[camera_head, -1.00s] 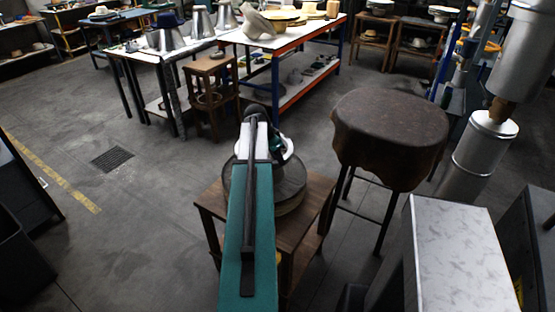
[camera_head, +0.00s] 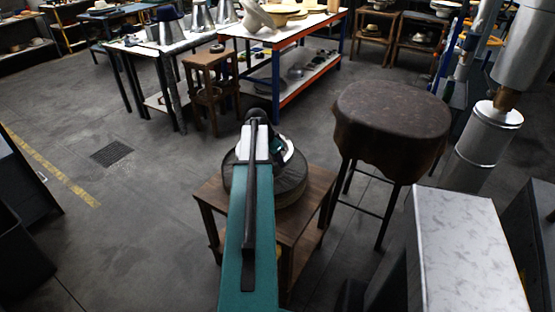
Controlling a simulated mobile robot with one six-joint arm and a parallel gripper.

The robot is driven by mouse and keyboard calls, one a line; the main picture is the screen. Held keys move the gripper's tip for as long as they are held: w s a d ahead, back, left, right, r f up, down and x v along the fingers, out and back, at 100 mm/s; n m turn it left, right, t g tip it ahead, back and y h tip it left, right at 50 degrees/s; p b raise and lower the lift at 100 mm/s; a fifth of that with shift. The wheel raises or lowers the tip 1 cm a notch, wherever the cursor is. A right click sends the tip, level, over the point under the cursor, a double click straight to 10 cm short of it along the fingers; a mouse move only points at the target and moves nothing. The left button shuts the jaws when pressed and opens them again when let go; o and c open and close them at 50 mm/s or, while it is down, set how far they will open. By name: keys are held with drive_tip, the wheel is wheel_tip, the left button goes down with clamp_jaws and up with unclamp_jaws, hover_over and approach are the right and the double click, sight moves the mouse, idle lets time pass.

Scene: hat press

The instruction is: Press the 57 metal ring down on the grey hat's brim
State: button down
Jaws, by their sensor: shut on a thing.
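A round dark grey piece, which seems to be the grey hat (camera_head: 290,182), sits on a low wooden table (camera_head: 318,200) in the middle of the head view. My teal arm link covers its left part. The white and teal wrist part of my arm is above its far side. My jaws are hidden behind my arm, so what they hold does not show. I cannot make out the metal ring. Whether anything touches the brim is also hidden.
A tall stool with a brown leather cover (camera_head: 390,118) stands close on the right. A marbled white-topped box (camera_head: 468,250) is at front right. A wooden stool (camera_head: 212,90) and a white-topped bench (camera_head: 290,32) are behind. The floor at left is mostly clear.

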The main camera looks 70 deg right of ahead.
sight(277, 169)
drive_tip(key=shift+f+b, duration=1.65)
drive_tip(key=shift+f, duration=1.4)
drive_tip(key=shift+f+b, duration=0.35)
drive_tip(key=shift+f, duration=0.25)
drive_tip(key=shift+a+f, duration=0.15)
drive_tip(key=shift+f, duration=0.2)
idle(4.0)
